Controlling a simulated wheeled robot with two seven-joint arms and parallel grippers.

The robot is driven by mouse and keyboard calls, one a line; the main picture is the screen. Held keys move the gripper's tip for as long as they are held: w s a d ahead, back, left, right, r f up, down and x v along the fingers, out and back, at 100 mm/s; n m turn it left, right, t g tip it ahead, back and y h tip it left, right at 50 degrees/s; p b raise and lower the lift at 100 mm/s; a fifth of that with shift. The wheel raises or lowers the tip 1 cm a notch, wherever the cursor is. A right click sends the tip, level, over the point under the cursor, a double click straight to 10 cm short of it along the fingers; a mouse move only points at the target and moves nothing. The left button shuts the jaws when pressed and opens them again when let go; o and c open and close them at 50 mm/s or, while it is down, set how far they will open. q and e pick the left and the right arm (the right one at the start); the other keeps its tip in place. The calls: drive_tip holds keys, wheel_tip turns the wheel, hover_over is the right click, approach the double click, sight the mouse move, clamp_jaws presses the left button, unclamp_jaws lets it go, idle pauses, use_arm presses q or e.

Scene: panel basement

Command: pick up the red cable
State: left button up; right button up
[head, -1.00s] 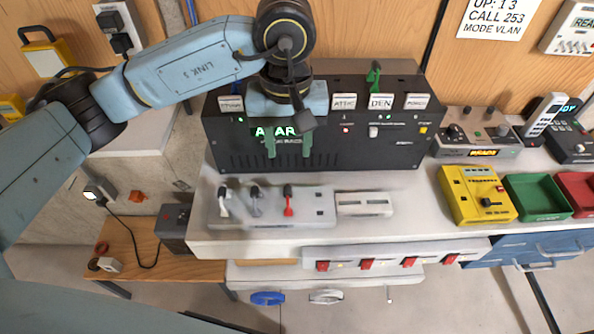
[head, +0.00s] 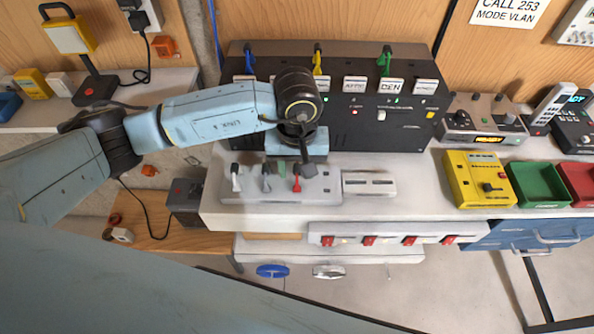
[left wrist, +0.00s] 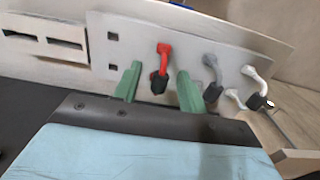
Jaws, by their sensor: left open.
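The red cable (head: 296,184) stands in a grey holder plate (head: 322,188) on the bench, right of a grey cable (head: 267,184) and a white cable (head: 236,181). In the left wrist view the red cable (left wrist: 164,58) has a black end and shows between the two green fingers. My left gripper (head: 282,168) is over the plate's back edge, close to the red cable; its fingers are partly hidden in the head view. In the left wrist view my left gripper (left wrist: 160,84) is open and empty, its fingers apart on either side of the red cable. My right gripper is not seen.
A black rack box (head: 385,135) with blue, yellow and green plugs on top stands behind the plate. A white slotted block (head: 369,183) is right of the plate. A yellow control box (head: 479,180) and green tray (head: 540,184) stand farther right.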

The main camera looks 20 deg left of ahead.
use_arm(q)
drive_tip(key=shift+f, duration=0.15)
clamp_jaws()
wheel_tip(320, 180, up, 10)
drive_tip(key=shift+r+b, duration=0.1)
drive_tip(key=shift+b, duration=0.7)
